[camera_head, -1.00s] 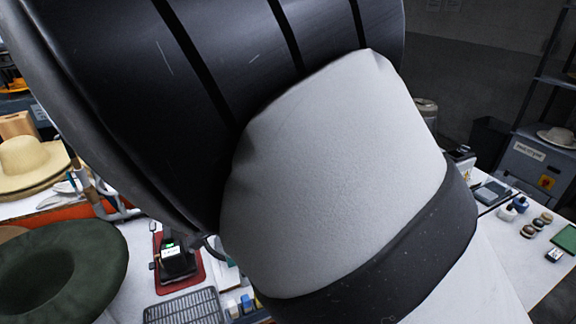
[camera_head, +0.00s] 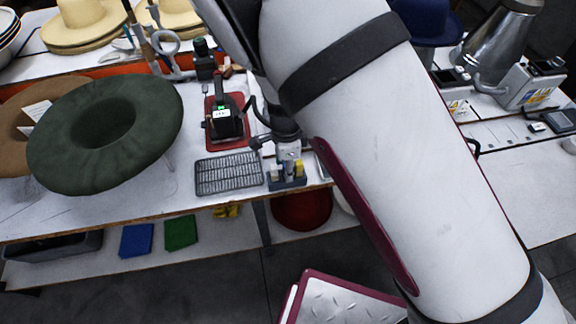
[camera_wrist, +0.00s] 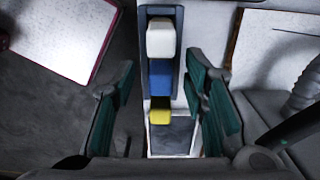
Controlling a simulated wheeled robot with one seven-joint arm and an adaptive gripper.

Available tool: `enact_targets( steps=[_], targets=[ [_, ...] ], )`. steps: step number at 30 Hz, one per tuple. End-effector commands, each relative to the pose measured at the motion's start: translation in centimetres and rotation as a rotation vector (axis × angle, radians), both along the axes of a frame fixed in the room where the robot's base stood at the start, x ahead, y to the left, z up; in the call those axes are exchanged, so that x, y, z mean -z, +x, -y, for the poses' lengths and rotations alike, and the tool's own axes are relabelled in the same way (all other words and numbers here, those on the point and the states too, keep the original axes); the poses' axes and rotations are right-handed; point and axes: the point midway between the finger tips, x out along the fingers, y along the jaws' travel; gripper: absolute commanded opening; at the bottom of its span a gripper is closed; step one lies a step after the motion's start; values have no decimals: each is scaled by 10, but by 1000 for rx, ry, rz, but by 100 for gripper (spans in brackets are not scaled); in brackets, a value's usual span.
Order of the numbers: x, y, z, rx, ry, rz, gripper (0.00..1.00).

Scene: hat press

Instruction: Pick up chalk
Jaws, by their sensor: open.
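A dark narrow holder (camera_wrist: 145,80) carries small blocks that look like the chalk: a white block (camera_wrist: 160,37), a blue block (camera_wrist: 161,76) and a yellow block (camera_wrist: 160,110) in a row. My gripper (camera_wrist: 163,88) is open and empty in the wrist view, its teal fingers on either side of the row, with the blue and yellow blocks between them. Any contact cannot be told. In the head view the holder (camera_head: 287,183) stands near the table's front edge, with my gripper (camera_head: 284,158) just above it; my wrist partly hides the blocks.
A black wire rack (camera_head: 229,174) lies left of the holder. A black device on a red mat (camera_head: 213,142) stands behind. A lower shelf holds blue and green cloths.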

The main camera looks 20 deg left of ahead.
Motion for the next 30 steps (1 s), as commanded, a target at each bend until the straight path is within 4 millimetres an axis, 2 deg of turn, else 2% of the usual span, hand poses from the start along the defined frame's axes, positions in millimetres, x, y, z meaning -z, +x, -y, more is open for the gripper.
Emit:
enact_targets(
  steps=[8,9,14,15,25,30],
  targets=[
    [5,1,0,1,2,1,40],
    [5,1,0,1,2,1,38],
    [5,1,0,1,2,1,2],
    [5,1,0,1,2,1,0],
    [4,1,0,1,2,1,0],
    [-4,1,-1,-1,2,1,0]
  ],
)
